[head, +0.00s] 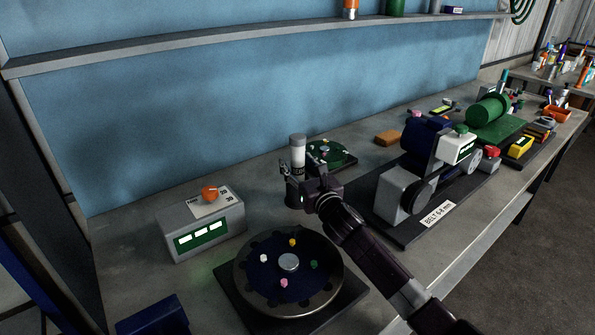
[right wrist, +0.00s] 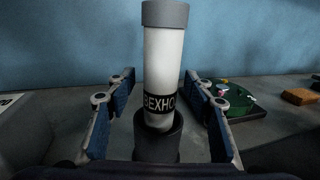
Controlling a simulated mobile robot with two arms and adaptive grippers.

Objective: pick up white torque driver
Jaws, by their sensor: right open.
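The white torque driver (head: 297,150) is an upright white cylinder with a grey cap. In the right wrist view the torque driver (right wrist: 163,60) has a black band with partly visible white lettering, and its lower end sits in a dark round base or holder (right wrist: 158,140). My right gripper (head: 296,187) is open, in front of the driver in the head view. In the right wrist view the blue-padded fingers of my right gripper (right wrist: 160,95) stand on either side of the driver, with a gap on both sides. My left gripper is not in view.
A round dark turntable (head: 250,275) with small coloured pieces is at the front. A grey box with green displays (head: 203,232) stands left. A green disc (head: 335,157) lies close behind the driver, and a belt machine (head: 400,200) stands to the right.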

